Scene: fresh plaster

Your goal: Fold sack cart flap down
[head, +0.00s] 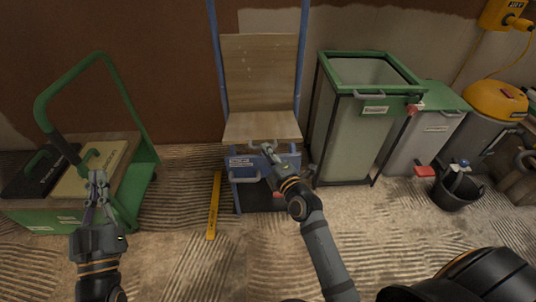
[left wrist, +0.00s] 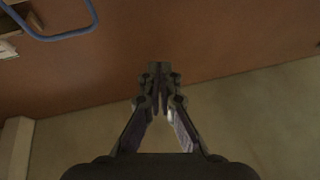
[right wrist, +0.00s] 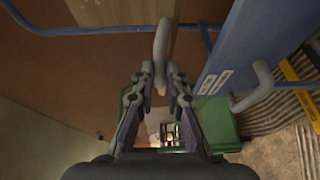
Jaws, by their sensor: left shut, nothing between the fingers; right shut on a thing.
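The sack cart (head: 304,62) has a blue frame, an upright wooden back board (head: 259,70) and a wooden flap (head: 262,125) projecting forward below it. A grey bar handle (head: 262,143) sits at the flap's front edge, above a blue front panel. My right gripper (head: 267,152) is at this handle, shut on it; in the right wrist view the grey handle (right wrist: 162,45) runs between the fingers. The wooden flap (right wrist: 125,10) shows beyond it. My left gripper (head: 97,180) is shut and empty, in front of the green trolley, away from the sack cart.
A green trolley (head: 145,175) with a tall hoop handle stands at left. A yellow level (head: 214,205) lies on the ridged floor left of the cart. A green-rimmed bin (head: 350,140) stands close on the right, then a grey lidded bin (head: 425,140) and a black bucket (head: 455,195).

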